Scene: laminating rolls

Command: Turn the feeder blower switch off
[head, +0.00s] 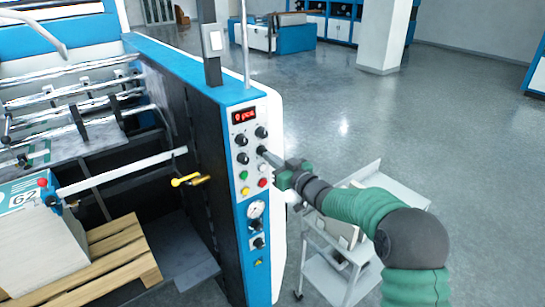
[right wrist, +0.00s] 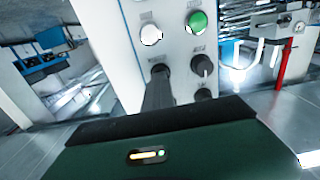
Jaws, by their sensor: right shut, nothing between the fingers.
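The control panel (head: 253,165) is a white face in a blue frame at the end of the machine. It carries black rotary knobs, including an upper right knob (head: 261,132), an upper left knob (head: 240,140) and a lower left knob (head: 242,158). The labels are too small to read, so I cannot tell which is the feeder blower switch. My right gripper (head: 266,152) is shut and empty, its tip at the lower right knob. In the right wrist view, the dark fingers (right wrist: 159,92) reach that knob and partly hide it; contact is unclear. A neighbouring knob (right wrist: 201,65) is beside them.
Below the knobs are white (head: 262,168), green (head: 244,175), red (head: 262,183) and yellow (head: 245,191) buttons, and a gauge (head: 256,209). A grey trolley (head: 325,280) stands under my right arm. A yellow handle (head: 187,180) sticks out left of the panel. Open floor lies to the right.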

